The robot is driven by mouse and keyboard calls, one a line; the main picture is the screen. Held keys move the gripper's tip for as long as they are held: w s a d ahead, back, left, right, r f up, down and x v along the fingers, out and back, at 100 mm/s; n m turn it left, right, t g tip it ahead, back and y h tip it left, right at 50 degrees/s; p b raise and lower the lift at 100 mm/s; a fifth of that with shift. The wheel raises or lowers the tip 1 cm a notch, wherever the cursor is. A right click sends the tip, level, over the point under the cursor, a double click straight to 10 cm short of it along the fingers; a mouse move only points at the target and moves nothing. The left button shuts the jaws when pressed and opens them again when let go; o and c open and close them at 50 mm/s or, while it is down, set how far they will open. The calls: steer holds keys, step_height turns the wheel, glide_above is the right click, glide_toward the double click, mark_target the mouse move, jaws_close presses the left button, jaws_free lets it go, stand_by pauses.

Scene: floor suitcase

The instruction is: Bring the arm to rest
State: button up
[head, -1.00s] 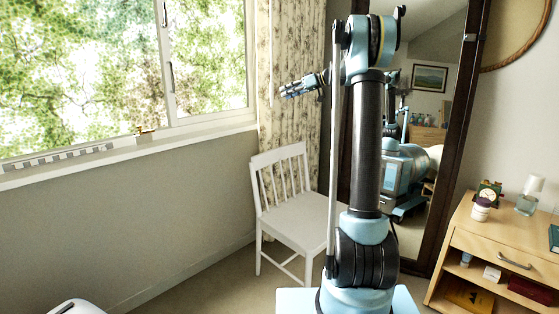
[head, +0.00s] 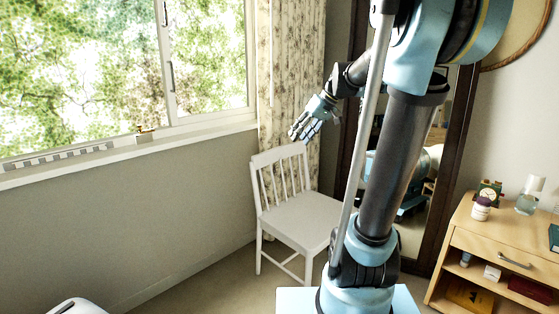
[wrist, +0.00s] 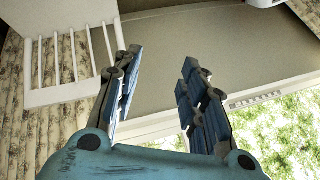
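My gripper (head: 312,127) shows in the head view in front of the patterned curtain, just above the back of the white chair as seen from there. It points down and to the left. In the wrist view my gripper (wrist: 158,88) has its blue-padded fingers spread apart, with only wall and floor showing between them. It is open and holds nothing. My arm rises at the right of the head view and covers much of the mirror.
A white chair (head: 298,217) stands by the curtain (head: 290,60). A window sill (head: 200,133) runs along the left wall. A tall mirror (head: 418,195) stands behind my arm. A wooden cabinet (head: 490,232) at right bears a clock (head: 489,190) and jars. The floor at lower left shows a white object (head: 76,307).

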steer(key=s+d+f+m+h, duration=0.2)
steer(key=s+d+f, duration=0.3)
steer(key=s+f, duration=0.6)
steer(key=s+d+f+m+h, duration=0.3)
steer(key=s+d+f, duration=0.3)
steer(key=s+f, duration=0.5)
steer(key=s+h, duration=0.1)
steer(key=s, duration=0.3)
steer(key=shift+s, duration=0.15)
steer(key=shift+f, duration=0.1)
steer(key=shift+w+f, duration=0.2)
steer(key=shift+w, duration=0.25)
steer(key=shift+a, duration=0.1)
